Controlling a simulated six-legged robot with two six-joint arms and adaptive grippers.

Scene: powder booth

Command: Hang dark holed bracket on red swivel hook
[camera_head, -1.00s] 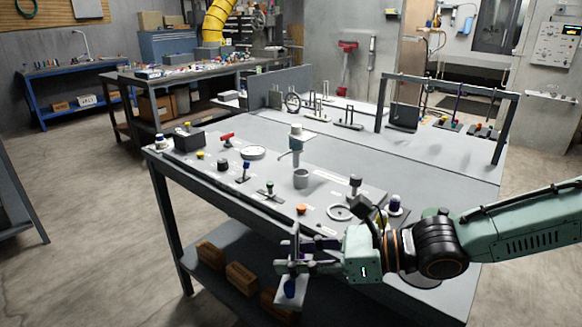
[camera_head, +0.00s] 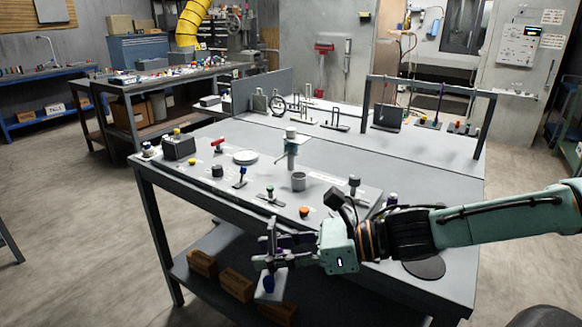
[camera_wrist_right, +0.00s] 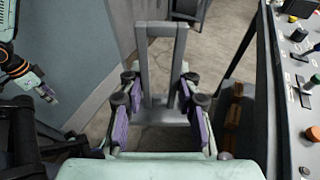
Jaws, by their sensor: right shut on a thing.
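My right gripper (camera_head: 268,250) is just off the front edge of the near table in the head view. In the right wrist view its purple-padded fingers (camera_wrist_right: 157,108) are shut on a grey frame-like piece, which I take to be the holed bracket (camera_wrist_right: 144,72). It has two uprights, a large opening and a crossbar at the far end. I cannot pick out the red swivel hook with certainty.
A dark rack frame (camera_head: 430,85) stands at the back right. Cardboard boxes (camera_head: 237,284) sit on the lower shelf.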

